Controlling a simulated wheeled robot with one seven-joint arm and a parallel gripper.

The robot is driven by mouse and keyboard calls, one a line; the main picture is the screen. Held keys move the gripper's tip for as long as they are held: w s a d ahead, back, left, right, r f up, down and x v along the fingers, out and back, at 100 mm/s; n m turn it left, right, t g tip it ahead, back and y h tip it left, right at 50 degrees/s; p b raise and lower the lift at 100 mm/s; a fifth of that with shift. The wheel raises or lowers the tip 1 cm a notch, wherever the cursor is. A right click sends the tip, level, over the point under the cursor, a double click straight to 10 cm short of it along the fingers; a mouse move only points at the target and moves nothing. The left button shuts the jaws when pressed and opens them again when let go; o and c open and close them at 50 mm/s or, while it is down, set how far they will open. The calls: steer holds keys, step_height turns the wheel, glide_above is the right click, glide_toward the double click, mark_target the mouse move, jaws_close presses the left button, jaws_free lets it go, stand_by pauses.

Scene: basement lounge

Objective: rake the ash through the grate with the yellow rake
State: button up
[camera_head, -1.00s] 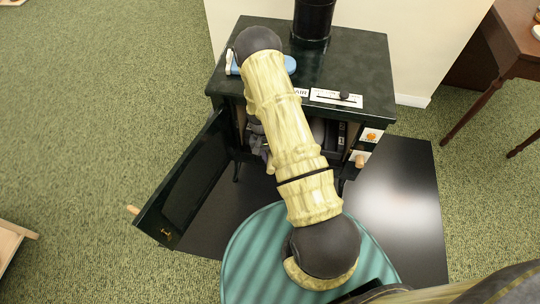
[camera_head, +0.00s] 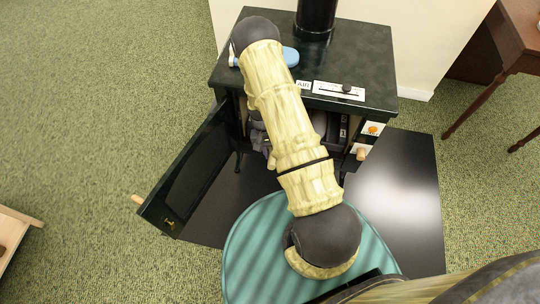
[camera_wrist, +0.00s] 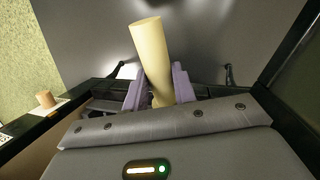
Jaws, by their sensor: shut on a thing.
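The black stove (camera_head: 365,60) stands ahead with its door (camera_head: 187,180) swung open to the left. In the wrist view my gripper (camera_wrist: 158,84) has its purple fingers shut on a pale yellow rod (camera_wrist: 150,45), which appears to be the handle of the yellow rake. The rod leans slightly left at its near, blunt end. The rake's head is not seen. In the head view my arm crosses in front of the stove opening and covers most of it. The ash and the grate cannot be made out there.
A blue object (camera_head: 291,56) lies on the stove top, partly behind my arm. The AIR slider plate (camera_head: 338,91) and a wooden knob (camera_head: 362,154) are on the right. The black floor plate (camera_head: 398,190) is bare at the right. A brown table (camera_head: 517,45) stands further right.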

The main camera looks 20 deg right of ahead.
steer(key=shift+w+d+r, duration=0.1)
steer(key=shift+w+d, duration=0.25)
steer(key=shift+w, duration=0.2)
steer(key=shift+w+d, duration=0.35)
steer(key=shift+w, duration=0.2)
steer(key=shift+s+a, duration=0.1)
steer(key=shift+s+a+r+p, duration=0.2)
steer(key=shift+s+a+p, duration=0.3)
steer(key=shift+s, duration=0.4)
steer(key=shift+s+a, duration=0.6)
steer(key=shift+s, duration=0.2)
